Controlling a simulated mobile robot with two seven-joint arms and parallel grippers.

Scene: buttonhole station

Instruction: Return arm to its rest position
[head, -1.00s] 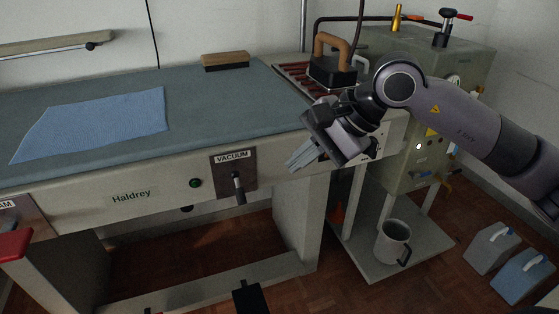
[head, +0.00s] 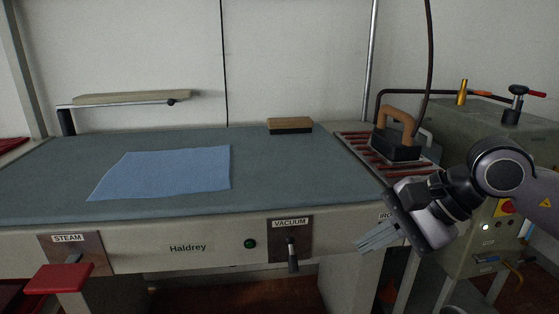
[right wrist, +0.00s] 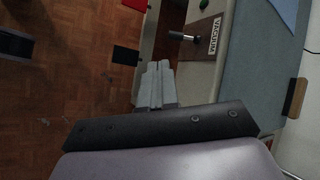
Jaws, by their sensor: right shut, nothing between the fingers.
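My right gripper (head: 378,238) is shut and empty in the head view. It hangs in front of the right front edge of the ironing table (head: 60,180), below the iron (head: 398,148), and its fingers point left. In the right wrist view its closed fingers (right wrist: 155,80) show at the centre, beside the table front and over the wooden floor. My right arm (head: 500,165) comes in from the right edge of the head view. My left gripper is not in view.
A blue cloth (head: 165,170) lies flat on the table. A wooden brush (head: 290,125) is at the back. The vacuum lever (head: 292,255) and red pedal or pad (head: 58,278) stick out in front. A green-grey boiler unit (head: 500,130) stands right.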

